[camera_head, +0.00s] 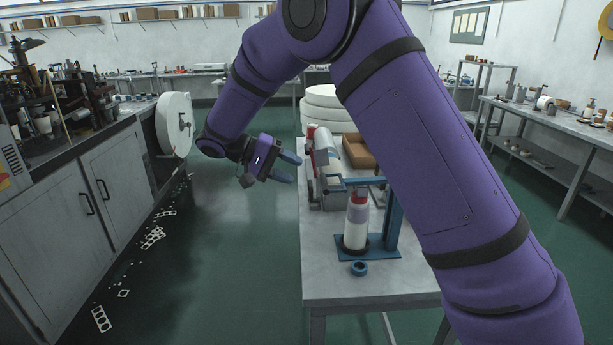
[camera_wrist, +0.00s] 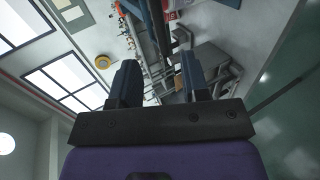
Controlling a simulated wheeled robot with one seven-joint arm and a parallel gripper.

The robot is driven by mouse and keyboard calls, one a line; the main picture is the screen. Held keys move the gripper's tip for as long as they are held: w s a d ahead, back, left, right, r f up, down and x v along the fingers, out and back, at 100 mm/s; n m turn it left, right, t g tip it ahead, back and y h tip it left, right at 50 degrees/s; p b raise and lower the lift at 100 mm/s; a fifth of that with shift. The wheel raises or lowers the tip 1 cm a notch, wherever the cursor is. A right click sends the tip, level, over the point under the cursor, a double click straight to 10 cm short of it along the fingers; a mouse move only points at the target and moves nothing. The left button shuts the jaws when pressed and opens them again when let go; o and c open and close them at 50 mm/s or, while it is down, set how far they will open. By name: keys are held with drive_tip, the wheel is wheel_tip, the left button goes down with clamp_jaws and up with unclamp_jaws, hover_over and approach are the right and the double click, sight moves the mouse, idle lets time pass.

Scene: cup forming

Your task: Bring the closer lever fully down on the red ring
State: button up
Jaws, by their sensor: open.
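In the head view, the closer stands on the front of the grey table, with a blue base plate (camera_head: 382,254), an upright blue post (camera_head: 394,222) and a blue lever (camera_head: 352,181) that looks about level. The red ring (camera_head: 358,198) sits on top of a white and pale-lilac cylinder (camera_head: 355,232), just below the lever; whether they touch is unclear. My gripper (camera_head: 289,167) is open and empty, left of the lever and apart from it, over the table's left edge. In the wrist view my two fingers (camera_wrist: 159,65) are spread with nothing held between them.
A blue ring (camera_head: 359,268) lies in front of the base. A grey machine (camera_head: 324,160) and a brown box (camera_head: 360,152) stand behind the closer. My purple arm hides the table's right side.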

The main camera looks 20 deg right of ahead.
drive_tip(key=shift+v, duration=1.75)
drive_tip(key=s+d+r+n+t+y, duration=0.1)
drive_tip(key=s+d+r+y, duration=0.35)
drive_tip(key=s+d, duration=0.2)
drive_tip(key=s+d+r+n+t+y, duration=0.1)
drive_tip(key=s+d+r+y, duration=0.2)
drive_tip(key=s+d+r, duration=0.4)
drive_tip(key=s+d+f+n+t+y, duration=0.1)
drive_tip(key=s+t+y, duration=0.4)
drive_tip(key=s, duration=1.6)
drive_tip(key=shift+d+t, duration=0.45)
drive_tip(key=shift+t, duration=0.55)
